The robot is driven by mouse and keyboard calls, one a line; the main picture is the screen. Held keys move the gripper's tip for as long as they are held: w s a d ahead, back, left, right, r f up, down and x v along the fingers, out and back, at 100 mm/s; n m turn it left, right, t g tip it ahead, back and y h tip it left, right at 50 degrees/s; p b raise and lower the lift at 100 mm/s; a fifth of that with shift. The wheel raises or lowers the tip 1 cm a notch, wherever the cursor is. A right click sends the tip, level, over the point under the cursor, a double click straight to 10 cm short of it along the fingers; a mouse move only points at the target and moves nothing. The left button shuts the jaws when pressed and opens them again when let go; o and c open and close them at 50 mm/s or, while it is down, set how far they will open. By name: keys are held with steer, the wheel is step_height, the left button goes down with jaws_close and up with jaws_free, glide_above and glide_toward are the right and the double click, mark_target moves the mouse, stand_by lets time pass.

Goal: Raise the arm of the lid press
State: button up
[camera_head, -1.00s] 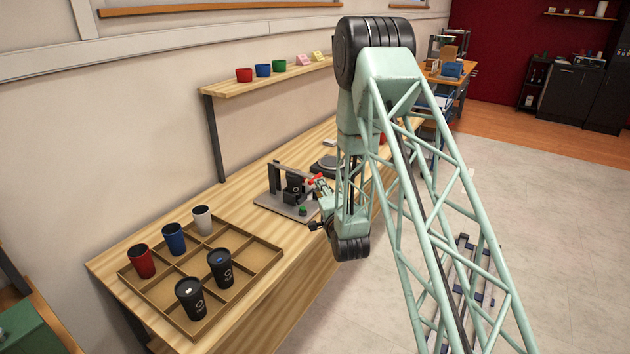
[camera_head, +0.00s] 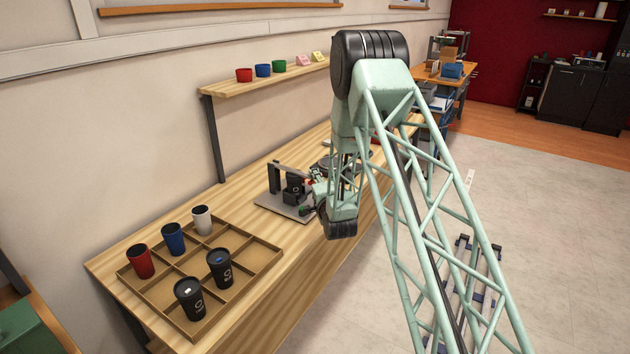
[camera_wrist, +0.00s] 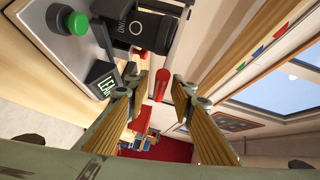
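The lid press (camera_head: 276,178), a grey base with a dark upright, stands on the wooden bench. A black cup (camera_head: 293,190) stands in it; the cup also shows in the wrist view (camera_wrist: 130,25). The press arm's red handle (camera_wrist: 162,84) sits between my gripper's fingertips (camera_wrist: 160,88) in the wrist view, with a visible gap on each side. My gripper is open. In the head view my gripper (camera_head: 314,193) is at the right side of the press, and my wrist hides most of the handle.
The press base carries a green button (camera_wrist: 77,23) and a small display (camera_wrist: 103,83). A divided wooden tray (camera_head: 262,262) with several cups is at the bench's front left. A wall shelf (camera_head: 225,88) with small pots is behind. A round dark device (camera_head: 328,162) lies beyond the press.

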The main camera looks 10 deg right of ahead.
steer(key=shift+c, duration=0.3)
jaws_close()
